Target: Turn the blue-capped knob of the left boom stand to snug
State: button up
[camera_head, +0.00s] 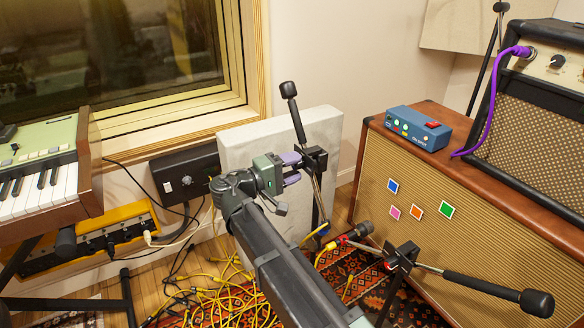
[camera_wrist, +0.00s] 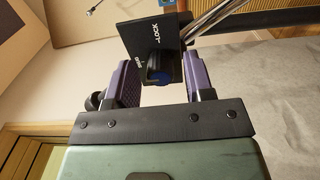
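The left boom stand has a black clutch block (camera_head: 316,158) on a thin chrome pole, with a boom tilted steeply up to a black end weight (camera_head: 289,90). In the wrist view its black plate (camera_wrist: 178,35) carries the word LOCK and a second word too small to read. The blue-capped knob (camera_wrist: 160,69) sits in front of this plate. My gripper (camera_wrist: 164,82) is open, with its purple fingers on either side of the knob and a gap seeming to show at each side. In the head view my gripper (camera_head: 291,168) is at the clutch; the knob is hidden there.
A second boom stand (camera_head: 402,258) with a red-marked clutch stands at right, its boom lying low before the amp cabinet (camera_head: 470,195). A pale panel (camera_head: 240,140) stands behind the left stand. Yellow cables (camera_head: 225,290) lie on the floor. A keyboard (camera_head: 45,185) is at left.

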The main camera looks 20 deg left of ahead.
jog(key=v, duration=1)
jog(key=shift+s+a, duration=0.3)
